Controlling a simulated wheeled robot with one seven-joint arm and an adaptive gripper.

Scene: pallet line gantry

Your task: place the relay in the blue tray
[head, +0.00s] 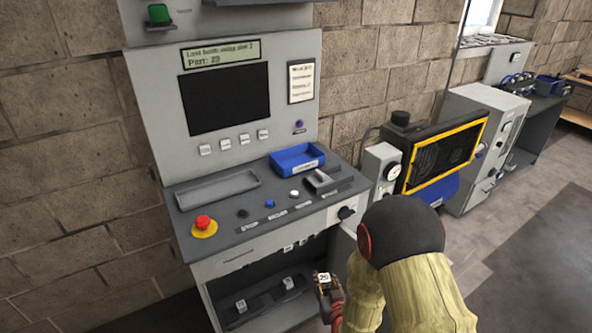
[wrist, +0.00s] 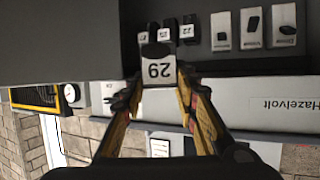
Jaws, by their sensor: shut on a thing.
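My gripper (head: 328,292) is in front of the console's lower opening, low in the head view. It is shut on the relay (head: 323,278), a small block with a white face reading 29. In the wrist view the relay (wrist: 159,70) sits between the two fingertips (wrist: 157,84), its dark end pointing away from the fingers. The blue tray (head: 284,168) stands on the console's sloping top, above and to the left of my gripper, with a white label on its front. The part of its floor that shows looks empty.
Several small labelled blocks (wrist: 163,33) stand beyond the relay in the wrist view. A grey shallow tray (head: 216,189), a red emergency button (head: 203,223) and a grey holder (head: 328,180) are on the console top. The console screen (head: 226,98) is dark; the strip above reads Part: 29.

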